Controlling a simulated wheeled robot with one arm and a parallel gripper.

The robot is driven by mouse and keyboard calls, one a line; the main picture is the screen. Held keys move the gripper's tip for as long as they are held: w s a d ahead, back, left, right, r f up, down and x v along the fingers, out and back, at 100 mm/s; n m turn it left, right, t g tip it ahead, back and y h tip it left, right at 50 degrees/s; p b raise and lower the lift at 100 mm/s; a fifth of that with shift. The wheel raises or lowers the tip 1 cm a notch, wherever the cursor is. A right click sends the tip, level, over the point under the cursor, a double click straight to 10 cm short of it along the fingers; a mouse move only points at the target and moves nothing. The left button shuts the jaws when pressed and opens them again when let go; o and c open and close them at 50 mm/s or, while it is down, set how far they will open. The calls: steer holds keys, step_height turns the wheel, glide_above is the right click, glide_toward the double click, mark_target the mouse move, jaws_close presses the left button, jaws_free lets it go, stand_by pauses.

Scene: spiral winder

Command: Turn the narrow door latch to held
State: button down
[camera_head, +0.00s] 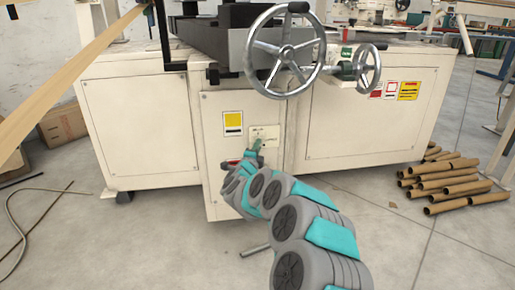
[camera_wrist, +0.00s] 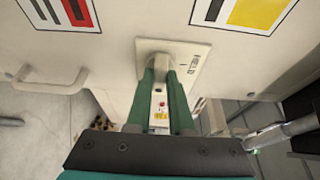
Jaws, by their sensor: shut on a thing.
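The narrow door (camera_head: 222,185) is the white front panel in the middle of the machine base. Its latch plate (camera_head: 270,131) sits in the upper part; in the wrist view the plate (camera_wrist: 195,62) reads HELD beside a short mark. The latch knob (camera_wrist: 157,53) is a pale grip in the middle of the plate. My gripper (camera_head: 256,144) reaches up to the plate from below right. In the wrist view its two green fingers (camera_wrist: 161,80) are closed around the knob, one on each side. The knob's exact angle is partly hidden between the fingers.
A large handwheel (camera_head: 267,45) and a smaller handwheel (camera_head: 376,69) jut out above. A yellow label (camera_head: 233,119) is left of the latch. A pale bar handle (camera_wrist: 48,86) stands out from the door. Cardboard tubes (camera_head: 440,180) lie on the right floor.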

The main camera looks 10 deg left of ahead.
steer(key=shift+f, duration=0.15)
stand_by(0.4)
steer(key=n+t+y, duration=0.1)
steer(key=n+y, duration=0.1)
steer(key=n, duration=0.5)
steer(key=n+t+y+p, duration=0.1)
steer(key=n+y, duration=0.2)
steer(key=n, duration=0.4)
steer(key=d+f+n+t+y, duration=0.1)
steer(key=n+y, duration=0.2)
steer(key=n, duration=0.5)
steer(key=shift+w+t, duration=0.15)
steer(key=shift+t, duration=0.15)
steer(key=shift+n, duration=0.3)
steer(key=c, duration=0.8)
jaws_free()
steer(key=shift+r, duration=0.15)
steer(key=v, duration=0.7)
steer(key=shift+s+p, duration=0.35)
steer(key=shift+p, duration=0.1)
steer(key=shift+d, duration=0.1)
